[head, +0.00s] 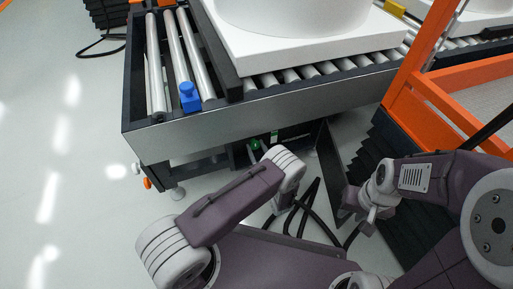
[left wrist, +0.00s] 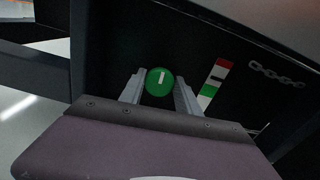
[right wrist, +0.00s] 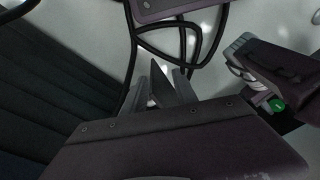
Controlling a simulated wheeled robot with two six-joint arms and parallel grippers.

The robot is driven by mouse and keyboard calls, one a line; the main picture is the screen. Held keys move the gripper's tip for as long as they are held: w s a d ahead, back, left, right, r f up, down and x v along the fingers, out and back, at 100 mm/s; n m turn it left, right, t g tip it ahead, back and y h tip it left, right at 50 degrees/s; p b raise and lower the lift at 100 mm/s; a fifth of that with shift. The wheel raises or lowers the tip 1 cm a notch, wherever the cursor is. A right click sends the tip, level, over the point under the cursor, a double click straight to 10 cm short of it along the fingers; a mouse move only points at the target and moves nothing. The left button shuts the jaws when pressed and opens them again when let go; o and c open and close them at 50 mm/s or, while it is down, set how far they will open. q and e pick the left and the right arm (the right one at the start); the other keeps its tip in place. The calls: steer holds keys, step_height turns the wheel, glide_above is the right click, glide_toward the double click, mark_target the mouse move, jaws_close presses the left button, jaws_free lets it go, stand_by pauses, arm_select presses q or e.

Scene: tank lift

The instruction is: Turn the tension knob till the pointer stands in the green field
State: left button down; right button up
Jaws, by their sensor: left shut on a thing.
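The green tension knob (left wrist: 160,82) with a white mark sits between the two fingers of my left gripper (left wrist: 160,90), which is shut on it. The white mark stands nearly upright. The knob also shows in the head view (head: 255,144), under the conveyor. Right of it in the left wrist view is the scale (left wrist: 207,94), with red at the top, white, and green lower down. A dark bar, seemingly the pointer (left wrist: 216,76), lies above the green field. My right gripper (right wrist: 161,88) has its fingers apart, with a dark panel edge (right wrist: 172,82) between or behind them.
A dark open panel (head: 333,165) stands right of the knob recess. Black cables (head: 300,205) hang below. The roller conveyor (head: 290,90) carries a white tank (head: 310,15) above. A chain (left wrist: 277,75) hangs right of the scale. An orange frame (head: 420,85) is at the right.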

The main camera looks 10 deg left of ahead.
arm_select(q)
steer(key=n+p, duration=0.2)
steer(key=n, duration=0.1)
steer(key=shift+r, duration=0.15)
steer(key=n+p, duration=0.1)
steer(key=n, duration=0.2)
steer(key=shift+s+a+n+p, duration=0.1)
steer(key=shift+n+p, duration=0.2)
steer(key=shift+p, duration=0.1)
steer(key=n+p, duration=0.2)
steer(key=n, duration=0.2)
steer(key=shift+f+n+p, duration=0.25)
steer(key=shift+n+p, duration=0.15)
steer(key=shift+n, duration=0.8)
steer(key=c, duration=0.9)
jaws_free()
steer(key=shift+o, duration=0.2)
